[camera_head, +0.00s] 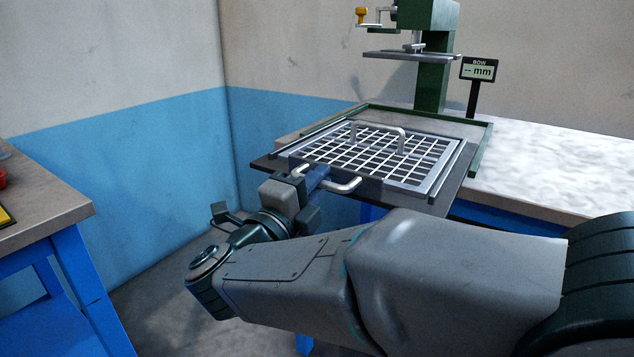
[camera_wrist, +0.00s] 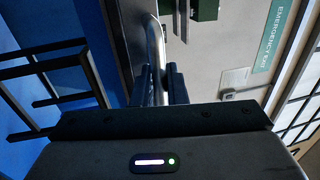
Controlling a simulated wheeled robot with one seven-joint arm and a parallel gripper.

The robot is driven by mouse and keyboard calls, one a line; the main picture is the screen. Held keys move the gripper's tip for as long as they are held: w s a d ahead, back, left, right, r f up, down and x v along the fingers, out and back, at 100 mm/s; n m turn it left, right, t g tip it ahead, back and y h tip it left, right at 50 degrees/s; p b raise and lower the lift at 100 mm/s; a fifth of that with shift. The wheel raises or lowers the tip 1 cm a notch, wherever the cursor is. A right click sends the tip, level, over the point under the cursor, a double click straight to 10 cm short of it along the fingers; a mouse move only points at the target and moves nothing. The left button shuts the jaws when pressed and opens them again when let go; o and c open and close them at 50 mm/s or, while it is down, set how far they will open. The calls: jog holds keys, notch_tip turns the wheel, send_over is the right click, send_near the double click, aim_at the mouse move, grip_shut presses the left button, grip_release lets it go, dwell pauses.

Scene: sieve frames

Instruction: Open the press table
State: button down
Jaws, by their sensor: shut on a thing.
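The press table is a dark sliding plate (camera_head: 437,207) that sticks out past the front edge of the bench. A metal sieve frame (camera_head: 437,177) with a white grid and a raised handle (camera_head: 377,131) lies on it. A pale bar handle (camera_head: 345,186) runs along the plate's front. My gripper (camera_head: 317,178) is shut on this front handle. In the wrist view, the bar handle (camera_wrist: 154,45) passes between my dark fingers (camera_wrist: 163,84). The fingers hide part of the bar.
The green press (camera_head: 432,70) stands behind, its flat metal plate (camera_head: 411,56) raised above the table. A small display (camera_head: 479,70) reads "BOW -- mm". Another blue-legged table (camera_head: 50,205) stands left, with open floor between.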

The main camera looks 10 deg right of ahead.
jog(key=c, duration=1.6)
grip_release()
jog(key=shift+o, duration=0.2)
jog(key=shift+s+a, duration=0.1)
jog(key=p+v, duration=0.1)
jog(key=v, duration=1.2)
jog(key=shift+s+a+p, duration=0.25)
jog(key=shift+a+p, duration=0.05)
jog(key=shift+f, duration=0.15)
